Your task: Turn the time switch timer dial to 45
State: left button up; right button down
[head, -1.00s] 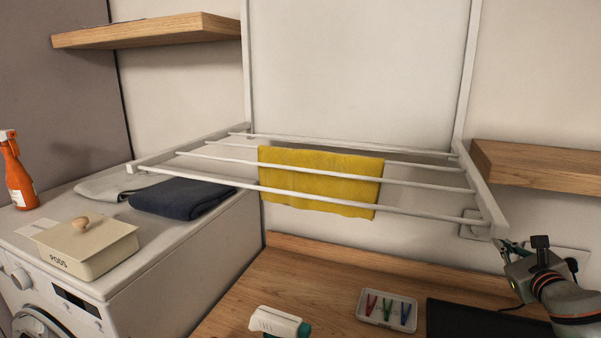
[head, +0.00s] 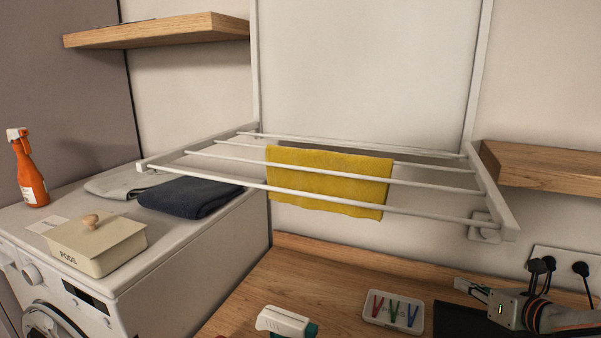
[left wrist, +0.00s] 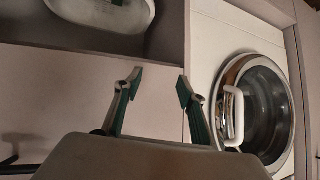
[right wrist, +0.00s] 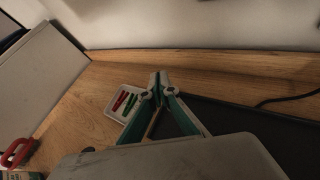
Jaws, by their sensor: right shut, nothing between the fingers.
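A white wall box (head: 484,227), likely the time switch, sits on the wall behind the right end of the drying rack. A rack bar partly covers it, and no dial marks or pointer can be read. My right gripper (head: 461,284) is below and left of it, apart from it, low over the dark mat. Its fingertips (right wrist: 159,76) meet in the right wrist view, shut and empty. My left gripper (left wrist: 159,80) is outside the head view.
The drying rack (head: 340,211) with a yellow cloth (head: 330,180) juts out over the counter (head: 300,275). A peg tray (head: 394,312) and a dark mat (head: 450,318) lie on the counter. Plugs (head: 540,265) with cables fill the wall outlet at right.

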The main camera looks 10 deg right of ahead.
aim_at(481, 238)
jog(key=s+a+r+m+y, duration=0.1)
jog(key=a+r+m+y, duration=0.2)
jog(key=a, duration=0.4)
jog(key=s+a+r+m+y, duration=0.1)
jog(key=a+m+y, duration=0.2)
jog(key=a+y, duration=0.25)
notch_tip(481, 238, up, 9)
jog(key=a+m+t+y, duration=0.15)
jog(key=m+t, duration=0.25)
jog(key=m, duration=0.5)
jog(key=w+d+r+m+t+h, duration=0.1)
jog(key=w+d+m+t+h, duration=0.15)
jog(key=d+m+h, duration=0.45)
jog(key=w+d+r+m+t+h, duration=0.1)
jog(key=w+d+m+t+h, duration=0.15)
jog(key=m, duration=0.75)
jog(key=d+f+m+g+h, duration=0.6)
jog(key=d+f+m+h, duration=0.5)
jog(key=m, duration=0.4)
jog(key=shift+x, duration=3.1)
jog(key=shift+s+d+r, duration=0.1)
jog(key=shift+d, duration=0.15)
jog(key=shift+r, duration=0.25)
